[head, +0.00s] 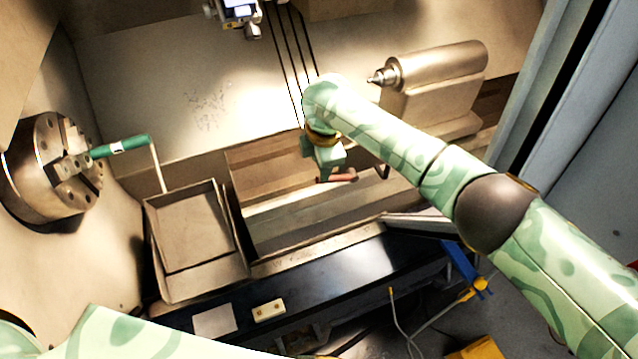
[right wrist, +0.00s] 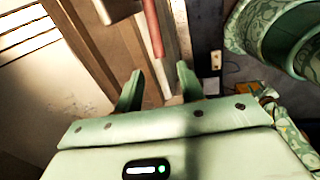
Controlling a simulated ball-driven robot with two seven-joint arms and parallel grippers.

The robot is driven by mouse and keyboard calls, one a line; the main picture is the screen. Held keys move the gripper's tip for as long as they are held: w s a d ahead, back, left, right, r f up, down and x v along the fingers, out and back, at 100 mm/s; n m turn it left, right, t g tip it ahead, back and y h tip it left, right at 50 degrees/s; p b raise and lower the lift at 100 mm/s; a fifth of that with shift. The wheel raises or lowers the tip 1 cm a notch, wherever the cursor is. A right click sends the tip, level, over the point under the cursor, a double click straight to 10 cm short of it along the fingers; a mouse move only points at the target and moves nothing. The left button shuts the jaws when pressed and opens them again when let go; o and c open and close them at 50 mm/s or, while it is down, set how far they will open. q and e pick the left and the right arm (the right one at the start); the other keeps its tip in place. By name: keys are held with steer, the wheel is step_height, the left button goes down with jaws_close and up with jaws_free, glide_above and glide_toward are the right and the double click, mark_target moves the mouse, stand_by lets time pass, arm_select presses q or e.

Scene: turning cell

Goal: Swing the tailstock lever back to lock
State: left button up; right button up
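The tailstock (head: 440,68) stands at the upper right of the head view, its pointed quill facing left. A red lever handle (head: 343,176) shows low in front of it, beside my right gripper (head: 328,176). My right forearm hides part of the tailstock's base and the lever's rod. In the right wrist view, the red handle (right wrist: 153,28) lies ahead of my right gripper (right wrist: 159,68), roughly in line with the gap between the fingers. The fingers are apart with nothing visible held between them. My left gripper is out of view; only part of my left arm shows at the bottom left.
The chuck (head: 48,165) is at the left, with a green bar (head: 122,146) reaching right from it. An open tray (head: 190,285) stands below the chuck. A dark ledge (head: 345,275) runs along the front. A blue-grey panel (head: 545,95) borders the right side.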

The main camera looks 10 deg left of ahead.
mark_target(318, 177)
steer(key=f+b, duration=0.1)
steer(key=f, duration=0.1)
steer(key=w+f+b, duration=0.1)
steer(key=f, duration=0.2)
steer(key=f+b, duration=0.2)
steer(key=f, duration=0.1)
steer(key=shift+w+a, duration=0.15)
steer(key=shift+a, duration=0.2)
jaws_close()
